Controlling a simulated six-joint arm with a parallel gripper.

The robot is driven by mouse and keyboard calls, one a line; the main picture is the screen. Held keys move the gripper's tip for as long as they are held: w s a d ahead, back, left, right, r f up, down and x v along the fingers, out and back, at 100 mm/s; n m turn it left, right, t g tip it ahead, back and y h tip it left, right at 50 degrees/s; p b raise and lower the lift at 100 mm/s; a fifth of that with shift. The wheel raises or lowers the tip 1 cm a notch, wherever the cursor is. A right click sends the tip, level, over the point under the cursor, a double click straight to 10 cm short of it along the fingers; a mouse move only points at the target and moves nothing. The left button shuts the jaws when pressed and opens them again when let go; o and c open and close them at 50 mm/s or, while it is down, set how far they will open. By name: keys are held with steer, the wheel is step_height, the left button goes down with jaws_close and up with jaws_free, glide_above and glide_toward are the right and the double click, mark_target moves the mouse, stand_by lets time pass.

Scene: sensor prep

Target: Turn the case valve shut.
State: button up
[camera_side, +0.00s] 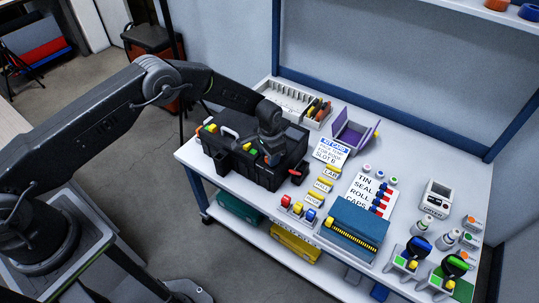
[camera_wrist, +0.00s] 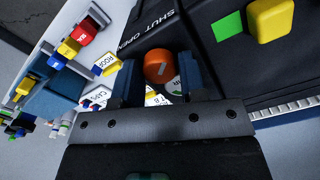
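The black case (camera_side: 238,165) stands shut on the left end of the white bench. In the wrist view, its orange valve knob (camera_wrist: 157,62), with a pale line on its face, sits beside white lettering reading SHUT and OPEN (camera_wrist: 148,28). I cannot tell which word the line points to. My gripper (camera_wrist: 160,82) is open, its two blue-grey fingers on either side of the knob, with a gap visible at each side. In the side view my gripper (camera_side: 270,150) is low at the case's right end and hides most of the valve area.
A yellow latch (camera_wrist: 270,18) and a green square (camera_wrist: 227,26) are on the case near the knob. Red, yellow and blue blocks (camera_side: 297,208) stand at the bench's front edge. A purple bin (camera_side: 354,134) and a grey tray (camera_side: 290,98) are behind the case.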

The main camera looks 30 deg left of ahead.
steer(key=o, duration=0.3)
steer(key=shift+o, duration=0.2)
step_height(320, 180, up, 14)
stand_by(0.4)
steer(key=shift+f, duration=0.1)
steer(key=s+a+r+n+t, duration=0.1)
steer(key=s+a+r, duration=0.1)
steer(key=s+r, duration=0.45)
steer(key=s+a+r+t, duration=0.1)
steer(key=s+a+r, duration=0.15)
steer(key=r, duration=0.65)
steer(key=s+a+r+n+t, duration=0.1)
steer(key=s+r, duration=0.4)
steer(key=r, duration=0.3)
steer(key=s+a+r+n+t, duration=0.1)
steer(key=s+a, duration=0.1)
steer(key=s, duration=0.8)
steer(key=s+a+n+t, duration=0.1)
steer(key=s, duration=0.9)
steer(key=shift+s+a+r+n+t, duration=0.3)
steer(key=shift+a+r, duration=0.05)
